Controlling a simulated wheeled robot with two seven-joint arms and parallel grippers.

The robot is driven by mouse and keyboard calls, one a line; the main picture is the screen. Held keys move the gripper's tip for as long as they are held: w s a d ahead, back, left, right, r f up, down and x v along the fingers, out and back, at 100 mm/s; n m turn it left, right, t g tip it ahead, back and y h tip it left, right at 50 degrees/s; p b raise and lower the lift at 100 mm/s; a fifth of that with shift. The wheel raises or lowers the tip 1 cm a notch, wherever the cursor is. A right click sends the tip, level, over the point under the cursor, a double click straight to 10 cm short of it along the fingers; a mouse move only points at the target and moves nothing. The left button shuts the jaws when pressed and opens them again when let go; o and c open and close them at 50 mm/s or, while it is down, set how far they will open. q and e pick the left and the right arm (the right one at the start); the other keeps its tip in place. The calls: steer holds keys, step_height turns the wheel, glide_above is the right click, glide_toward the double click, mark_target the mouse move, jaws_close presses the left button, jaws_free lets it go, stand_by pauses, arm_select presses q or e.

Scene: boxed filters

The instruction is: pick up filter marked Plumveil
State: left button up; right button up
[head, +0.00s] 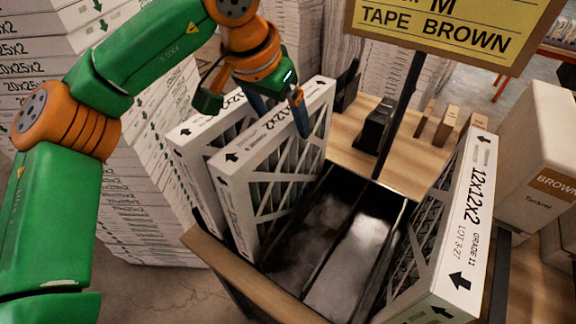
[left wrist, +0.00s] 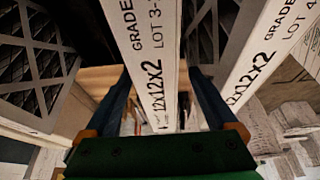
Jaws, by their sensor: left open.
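A white-edged filter (head: 262,134) marked 12x12x2 stands upright in the left part of a bin. A second filter (head: 192,128) stands close behind it to the left. A third filter (head: 466,224), marked 12x12x2 and LOT 3-27, stands at the right. I cannot read the name Plumveil on any of them. My left gripper (head: 280,116) is open over the front left filter's far top end. In the left wrist view its fingers (left wrist: 165,112) lie on either side of a filter's edge (left wrist: 148,50), with another filter (left wrist: 268,52) to the right.
The bin has a wooden front rim (head: 250,284) and dark, empty-looking slots (head: 345,262) between the filters. A yellow sign (head: 440,27) on a black post rises behind. Stacked white boxes (head: 140,150) stand left; a carton (head: 545,150) stands right.

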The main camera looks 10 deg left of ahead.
mark_target(285, 173)
arm_select(q)
steer(key=p+x, duration=0.1)
steer(key=x, duration=0.2)
steer(key=shift+d+f, duration=0.1)
steer(key=shift+f, duration=0.3)
steer(key=shift+w+d+f, duration=0.1)
steer(key=shift+w+f, duration=0.1)
steer(key=shift+s, duration=0.2)
steer(key=shift+w+f, duration=0.1)
steer(key=shift+f, duration=0.1)
steer(key=shift+c, duration=0.2)
jaws_close()
